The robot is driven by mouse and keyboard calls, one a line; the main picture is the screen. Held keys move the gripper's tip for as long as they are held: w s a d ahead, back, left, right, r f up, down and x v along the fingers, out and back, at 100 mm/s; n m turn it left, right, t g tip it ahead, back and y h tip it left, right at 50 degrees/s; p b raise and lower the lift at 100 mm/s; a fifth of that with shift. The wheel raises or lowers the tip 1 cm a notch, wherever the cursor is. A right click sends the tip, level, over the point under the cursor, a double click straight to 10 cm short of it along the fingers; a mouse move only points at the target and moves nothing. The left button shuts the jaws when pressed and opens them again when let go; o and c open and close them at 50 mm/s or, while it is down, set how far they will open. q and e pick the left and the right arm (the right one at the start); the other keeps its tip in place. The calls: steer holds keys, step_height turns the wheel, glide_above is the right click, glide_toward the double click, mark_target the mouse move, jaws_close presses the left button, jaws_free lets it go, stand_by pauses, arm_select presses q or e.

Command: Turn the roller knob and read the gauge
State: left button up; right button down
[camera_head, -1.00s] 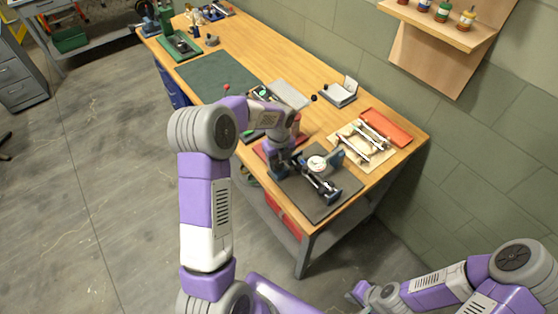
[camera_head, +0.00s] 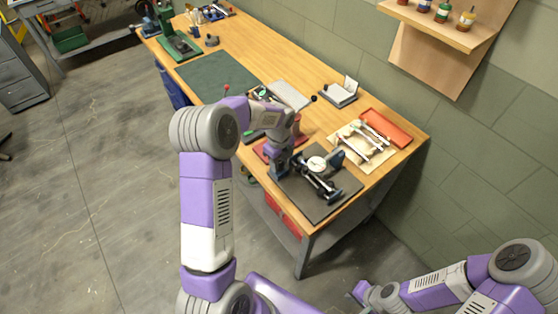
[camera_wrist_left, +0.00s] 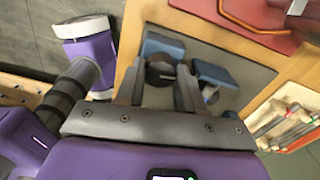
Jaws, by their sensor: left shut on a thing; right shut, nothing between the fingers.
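The roller fixture (camera_head: 322,189) sits on a dark grey mat (camera_head: 345,188) at the near end of the wooden bench. A gauge with a round white dial (camera_head: 316,163) stands on it; its reading is too small to make out. My left gripper (camera_head: 292,172) is at the left end of the fixture. My right gripper (camera_head: 357,289) is shut and empty, low in front of the bench, away from the fixture.
A tan board with metal rods (camera_head: 362,145) and an orange tray (camera_head: 385,128) lie right of the fixture. A wall shelf (camera_head: 450,30) hangs above.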

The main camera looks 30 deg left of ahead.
arm_select(q)
steer(key=n, duration=0.4)
steer(key=shift+n, duration=0.3)
steer(key=n, duration=0.4)
steer(key=shift+n, duration=0.3)
steer(key=n, duration=0.4)
steer(key=shift+n, duration=0.3)
steer(key=n, duration=0.3)
steer(key=shift+n, duration=0.3)
steer(key=n, duration=0.3)
steer(key=shift+n, duration=0.3)
steer(key=n, duration=0.3)
steer(key=shift+r+n+p, duration=0.1)
steer(key=shift+n+p, duration=0.2)
steer(key=shift+p, duration=0.1)
steer(key=n+p, duration=0.1)
steer(key=n, duration=0.3)
steer(key=shift+n+p, duration=0.4)
steer(key=shift+n, duration=1.8)
